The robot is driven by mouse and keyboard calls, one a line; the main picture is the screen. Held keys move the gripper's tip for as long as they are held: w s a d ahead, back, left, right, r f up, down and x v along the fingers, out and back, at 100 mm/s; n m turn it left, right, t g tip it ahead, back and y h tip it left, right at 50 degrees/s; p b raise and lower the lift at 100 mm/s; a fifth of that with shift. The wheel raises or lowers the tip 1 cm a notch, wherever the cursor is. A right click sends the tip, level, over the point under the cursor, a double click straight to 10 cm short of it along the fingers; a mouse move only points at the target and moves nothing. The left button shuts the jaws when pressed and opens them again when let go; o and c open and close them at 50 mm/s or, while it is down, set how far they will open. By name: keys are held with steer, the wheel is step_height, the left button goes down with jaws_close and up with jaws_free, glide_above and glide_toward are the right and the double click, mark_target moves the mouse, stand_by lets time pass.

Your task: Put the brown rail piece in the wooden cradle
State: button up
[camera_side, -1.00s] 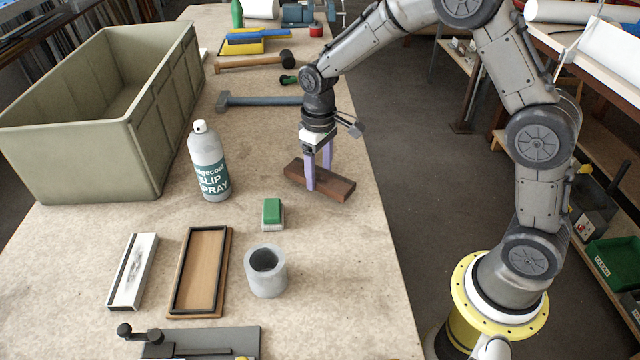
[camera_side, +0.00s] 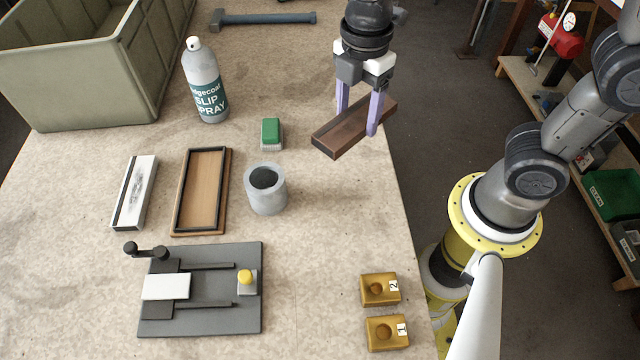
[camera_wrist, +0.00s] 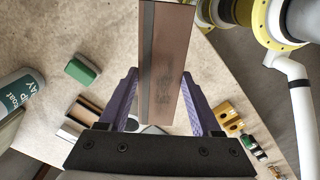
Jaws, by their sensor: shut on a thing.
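The brown rail piece (camera_side: 350,130) is a dark brown bar with a black strip along one edge. My gripper (camera_side: 357,121) is shut on it across its width, with one purple finger on each side. The rail is held above the right side of the table. In the wrist view the rail (camera_wrist: 170,60) runs lengthwise between the fingers (camera_wrist: 159,80). The wooden cradle (camera_side: 225,190) appears to be the shallow wooden tray with a dark inner rim, lying empty left of centre. My gripper is to its right and farther back, well apart from it.
A grey cup (camera_side: 266,198) and a green-topped brush (camera_side: 271,135) stand between the cradle and my gripper. A spray bottle (camera_side: 207,90) stands behind. A white bar (camera_side: 135,195) lies left of the cradle. A grey fixture (camera_side: 200,317) and yellow blocks (camera_side: 380,289) are in front.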

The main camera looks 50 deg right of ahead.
mark_target(349, 141)
steer(key=s+r+n, duration=0.1)
steer(key=s+n, duration=0.8)
steer(key=s, duration=0.1)
steer(key=shift+s+r+n, duration=0.25)
steer(key=shift+r+n, duration=0.05)
steer(key=shift+n, duration=0.1)
steer(key=shift+w+a, duration=0.1)
steer(key=w+a+f, duration=0.1)
steer(key=w, duration=0.1)
steer(key=w+a+f, duration=0.2)
steer(key=w, duration=0.1)
steer(key=w+a+f, duration=0.1)
steer(key=w, duration=0.2)
steer(key=shift+a+f, duration=0.15)
steer(key=shift+a, duration=0.25)
steer(key=f, duration=0.1)
steer(key=w+a+f, duration=0.1)
steer(key=w+f, duration=0.1)
steer(key=shift+w+a+f, duration=0.25)
steer(key=shift+f, duration=0.1)
steer(key=shift+w+a+f, duration=0.2)
steer(key=shift+w+f, duration=0.1)
steer(key=shift+f, duration=0.15)
steer(key=f, duration=0.3)
steer(key=shift+w+a, duration=0.25)
steer(key=shift+w, duration=0.15)
steer(key=shift+f, duration=0.35)
